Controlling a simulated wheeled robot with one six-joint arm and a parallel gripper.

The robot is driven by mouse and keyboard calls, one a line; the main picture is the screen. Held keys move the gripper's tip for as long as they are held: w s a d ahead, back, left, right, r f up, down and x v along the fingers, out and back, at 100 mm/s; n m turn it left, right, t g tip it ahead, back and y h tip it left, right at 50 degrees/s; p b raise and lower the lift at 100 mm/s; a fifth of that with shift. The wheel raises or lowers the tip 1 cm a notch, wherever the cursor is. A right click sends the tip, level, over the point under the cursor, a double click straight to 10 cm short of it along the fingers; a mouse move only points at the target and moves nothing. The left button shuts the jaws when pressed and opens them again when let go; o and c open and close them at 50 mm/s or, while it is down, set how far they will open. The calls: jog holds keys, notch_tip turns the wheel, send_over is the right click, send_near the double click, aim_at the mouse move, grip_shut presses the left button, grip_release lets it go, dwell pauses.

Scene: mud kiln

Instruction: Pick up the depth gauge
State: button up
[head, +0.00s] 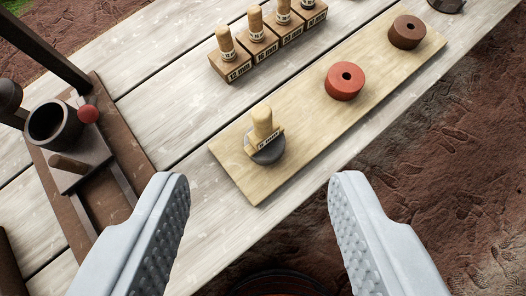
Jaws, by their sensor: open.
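Several wooden gauges with upright pegs and mm labels stand in a row at the top of the head view; the nearest gauge (231,65) reads about 12 mm. Another peg-handled gauge (264,122) with a small label stands on a dark grey disc (268,151) on the pale board (238,172). I cannot tell which of these is the depth gauge meant. My gripper (260,180) is open and empty, its two ribbed fingers wide apart at the bottom of the view. The gauge on the board stands beyond the fingertips, between them in the picture.
A red ring (344,81) and a brown ring (406,32) lie farther along the board. The whitewashed table (170,110) ends at right above muddy ground (450,180).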

aim_at(261, 111)
jog(key=w+f+m+g, duration=0.1)
jog(key=w+g, duration=0.9)
jog(key=w, duration=0.3)
jog(key=f, duration=1.2)
jog(key=shift+w+d+f, duration=0.1)
jog(key=shift+w+f, duration=0.1)
jog(key=shift+f, duration=2.65)
grip_shut()
